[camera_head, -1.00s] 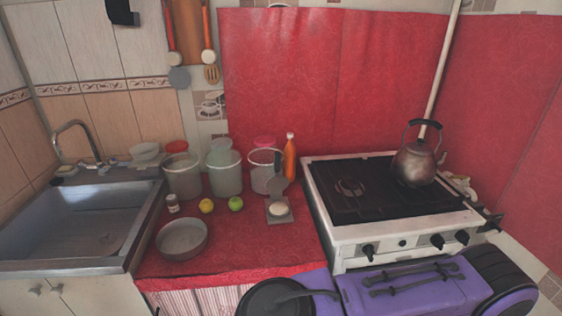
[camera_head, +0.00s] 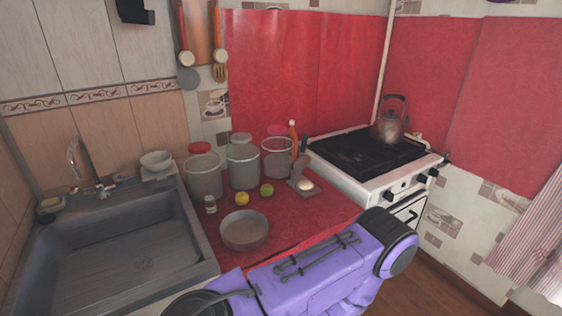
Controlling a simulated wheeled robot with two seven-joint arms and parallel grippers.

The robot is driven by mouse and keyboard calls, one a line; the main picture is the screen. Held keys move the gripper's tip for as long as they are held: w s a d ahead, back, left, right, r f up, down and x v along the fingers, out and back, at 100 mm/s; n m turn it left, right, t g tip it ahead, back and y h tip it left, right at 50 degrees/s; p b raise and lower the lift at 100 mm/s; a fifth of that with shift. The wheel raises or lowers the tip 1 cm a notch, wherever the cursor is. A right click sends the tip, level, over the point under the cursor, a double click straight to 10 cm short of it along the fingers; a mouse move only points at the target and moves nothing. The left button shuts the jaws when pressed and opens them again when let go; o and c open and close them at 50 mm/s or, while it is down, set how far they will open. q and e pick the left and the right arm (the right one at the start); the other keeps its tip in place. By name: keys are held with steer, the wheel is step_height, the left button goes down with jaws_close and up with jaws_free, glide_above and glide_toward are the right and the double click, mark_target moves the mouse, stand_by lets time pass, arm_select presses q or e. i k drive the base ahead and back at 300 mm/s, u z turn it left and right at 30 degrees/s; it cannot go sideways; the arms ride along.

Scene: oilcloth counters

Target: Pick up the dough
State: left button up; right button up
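The dough (camera_head: 305,186) is a small pale round lump. It rests on a small grey scale or stand (camera_head: 302,191) at the right side of the red oilcloth counter (camera_head: 318,222), close to the stove. Neither of my grippers' fingers shows in the head view. A purple and black part of my own body crosses the bottom, in front of the counter.
Left of the dough are a green apple (camera_head: 267,190), a yellow fruit (camera_head: 242,197), a grey bowl (camera_head: 244,231) and a small jar (camera_head: 210,204). Lidded containers (camera_head: 243,165) and an orange bottle (camera_head: 293,136) stand behind. The sink (camera_head: 120,262) is left; the stove (camera_head: 372,165) with a kettle (camera_head: 389,125) is right.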

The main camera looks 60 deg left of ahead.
mark_target(303, 184)
steer(key=k, duration=0.25)
steer(key=u, duration=0.85)
